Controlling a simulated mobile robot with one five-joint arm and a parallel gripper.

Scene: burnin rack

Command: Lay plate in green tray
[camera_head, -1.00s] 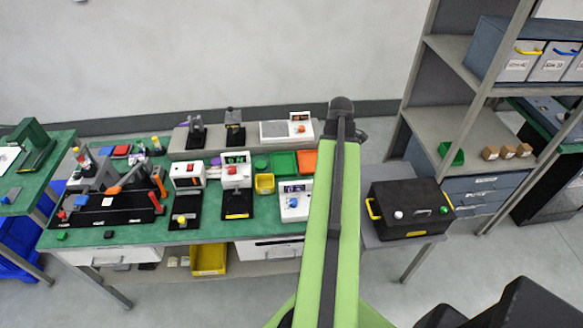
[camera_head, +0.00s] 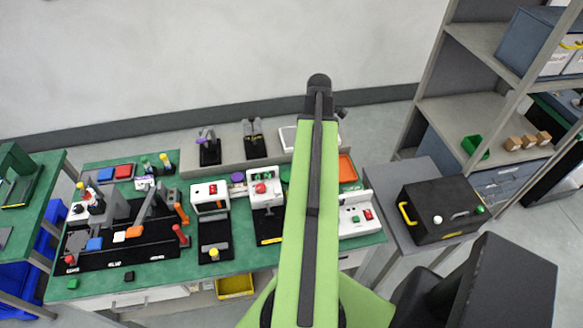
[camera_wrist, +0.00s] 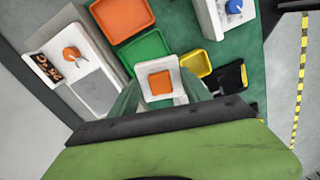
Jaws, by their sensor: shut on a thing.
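In the wrist view, a white square plate (camera_wrist: 160,98) with an orange square in its middle sits between the fingers of my gripper (camera_wrist: 160,103). My gripper is shut on it. The green tray (camera_wrist: 146,50) lies just beyond the plate, and the plate overlaps its near edge in the picture. The height of the plate above the bench cannot be told. In the head view my arm hides the gripper, the plate and most of the green tray.
An orange tray (camera_wrist: 122,17) and a yellow tray (camera_wrist: 196,64) flank the green tray. A white device with an orange knob (camera_wrist: 72,58) stands at left, and one with a blue knob (camera_wrist: 212,22) at upper right. A black box (camera_head: 444,212) stands right of the bench.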

